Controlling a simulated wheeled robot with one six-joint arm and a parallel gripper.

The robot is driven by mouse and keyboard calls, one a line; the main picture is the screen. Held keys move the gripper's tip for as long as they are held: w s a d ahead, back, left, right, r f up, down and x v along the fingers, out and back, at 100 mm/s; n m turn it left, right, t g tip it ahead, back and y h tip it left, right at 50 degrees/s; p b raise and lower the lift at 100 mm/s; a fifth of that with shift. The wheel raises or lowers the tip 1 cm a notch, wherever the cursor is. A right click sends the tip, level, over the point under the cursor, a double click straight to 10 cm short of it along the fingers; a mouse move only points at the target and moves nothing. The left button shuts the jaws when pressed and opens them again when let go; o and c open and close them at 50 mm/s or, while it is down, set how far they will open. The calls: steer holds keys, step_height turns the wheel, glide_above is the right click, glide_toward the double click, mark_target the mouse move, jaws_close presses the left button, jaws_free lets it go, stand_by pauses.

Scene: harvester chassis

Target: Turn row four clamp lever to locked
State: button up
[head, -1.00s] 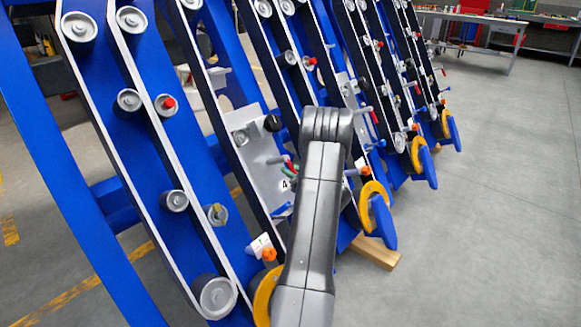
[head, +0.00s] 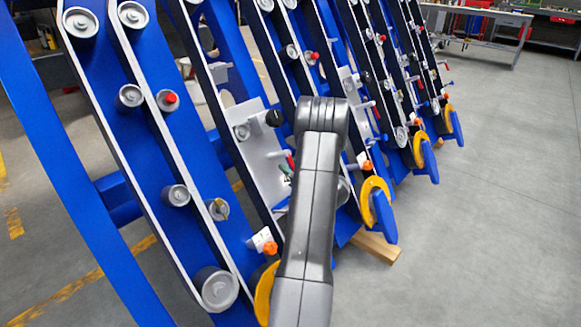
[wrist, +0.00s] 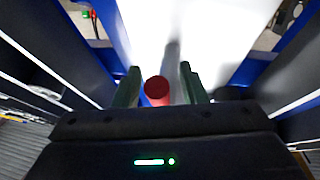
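The lever with a red end (wrist: 157,91) stands between my gripper's two green fingers (wrist: 160,88) in the wrist view. The fingers are apart, with a visible gap on each side of the red end. A grey rod (wrist: 173,60) shows just behind it. In the head view the red handle (head: 292,160) stands out from a pale plate (head: 258,152) on the row. My gripper (head: 286,172) is close beside it, mostly hidden behind my arm. I cannot tell whether the lever is locked.
A black knob (head: 274,118) sits higher on the same plate. An orange knob (head: 270,247) on a white block is below. Neighbouring blue rows have red-tipped parts and yellow-and-blue discs (head: 377,205). A wooden block (head: 375,246) lies on the floor. The grey floor at right is clear.

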steer(key=p+v, duration=0.3)
steer(key=v, duration=1)
steer(key=shift+s+d, duration=0.25)
steer(key=shift+s, duration=0.05)
steer(key=b+x, duration=0.3)
steer(key=x, duration=1)
steer(key=shift+w+a+f, duration=0.1)
steer(key=shift+w+a, duration=0.1)
steer(key=shift+w+d+n+b, duration=0.1)
steer(key=shift+w+n+b, duration=0.25)
steer(key=shift+n, duration=0.35)
